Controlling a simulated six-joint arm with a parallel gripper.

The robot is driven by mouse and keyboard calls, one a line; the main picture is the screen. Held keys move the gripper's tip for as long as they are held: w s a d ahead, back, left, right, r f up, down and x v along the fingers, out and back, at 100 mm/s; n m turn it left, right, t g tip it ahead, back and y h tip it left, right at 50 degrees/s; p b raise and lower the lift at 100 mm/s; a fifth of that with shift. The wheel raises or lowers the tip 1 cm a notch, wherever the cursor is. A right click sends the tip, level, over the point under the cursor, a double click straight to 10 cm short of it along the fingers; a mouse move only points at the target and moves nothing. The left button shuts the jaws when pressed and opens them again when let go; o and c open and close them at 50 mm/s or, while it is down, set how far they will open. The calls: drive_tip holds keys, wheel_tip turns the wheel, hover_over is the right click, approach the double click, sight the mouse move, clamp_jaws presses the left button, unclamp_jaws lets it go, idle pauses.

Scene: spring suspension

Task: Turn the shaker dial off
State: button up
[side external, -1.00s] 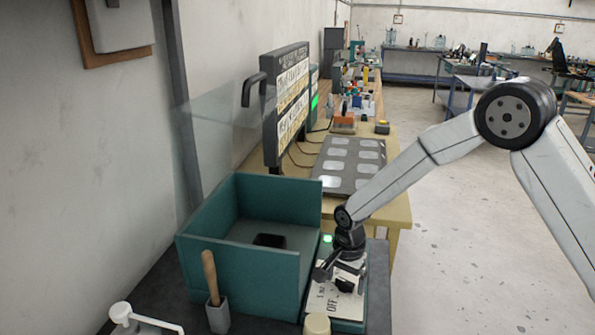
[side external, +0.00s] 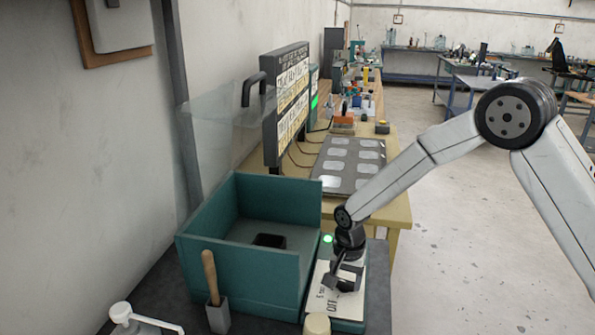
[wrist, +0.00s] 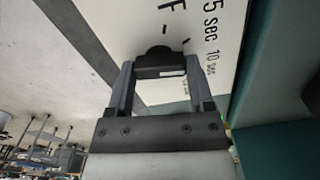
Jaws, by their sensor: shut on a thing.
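The shaker dial (wrist: 158,62) is a black knob on a pale label plate (side external: 322,300) with printed tick marks, OFF and times such as 5 sec and 10 sec. In the wrist view, my gripper (wrist: 160,72) has one finger on each side of the dial and is shut on it. In the side view, my gripper (side external: 345,279) points down at the plate and mostly hides the dial. I cannot tell exactly which mark the dial points to. A green lamp (side external: 328,239) glows on the panel behind my gripper.
A teal open-topped box (side external: 245,275) with a dark block (side external: 270,241) inside stands left of the panel. A wooden-handled tool (side external: 210,276) is in a grey holder. A cream round knob (side external: 317,324) is at the front. A dark tray (side external: 348,178) lies behind.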

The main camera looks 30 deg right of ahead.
sight(345, 281)
drive_tip(key=n, duration=0.4)
drive_tip(key=shift+n, duration=0.3)
drive_tip(key=n, duration=0.3)
drive_tip(key=shift+n, duration=0.3)
drive_tip(key=n, duration=0.7)
drive_tip(key=o, duration=1.2)
drive_tip(key=shift+o, duration=0.2)
drive_tip(key=shift+r, duration=0.1)
drive_tip(key=shift+r, duration=3.85)
